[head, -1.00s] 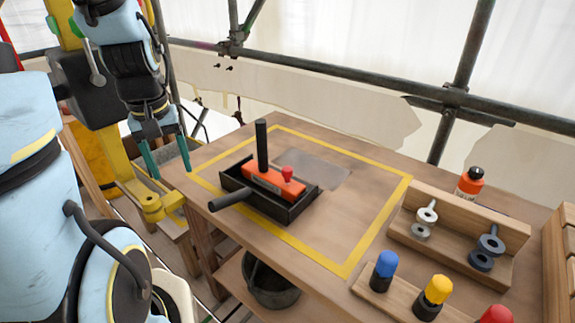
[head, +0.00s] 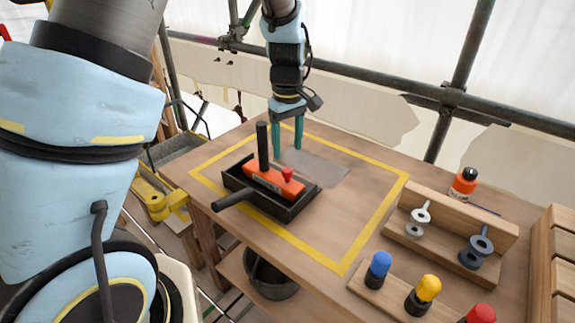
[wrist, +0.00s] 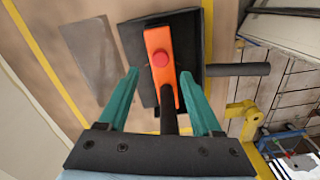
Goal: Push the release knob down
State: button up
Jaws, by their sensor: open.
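The red release knob (head: 287,173) stands on an orange block (head: 268,182) in a black tray (head: 312,194) with a side handle. A black upright post (head: 262,146) rises from the block's other end. My gripper (head: 287,150) is open, its green fingers pointing down above and behind the tray in the head view. In the wrist view the knob (wrist: 161,58) lies ahead of and between the open fingertips (wrist: 160,72), apart from them. The post (wrist: 168,118) extends toward the camera between the fingers. The knob looks raised above the block.
Yellow tape (head: 352,256) frames the tray and a grey plate (head: 318,166) on the wooden bench. To the right are a wooden rack (head: 500,233) with metal parts and blue, yellow and red-topped pegs. A scaffold rail runs behind. The bench between tray and rack is clear.

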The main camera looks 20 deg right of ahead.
aim_at(287, 170)
notch_tip(287, 170, down, 7)
jog(key=shift+f+p, duration=0.15)
jog(key=shift+p, duration=0.5)
jog(key=shift+c, duration=0.2)
grip_shut()
dwell(0.8)
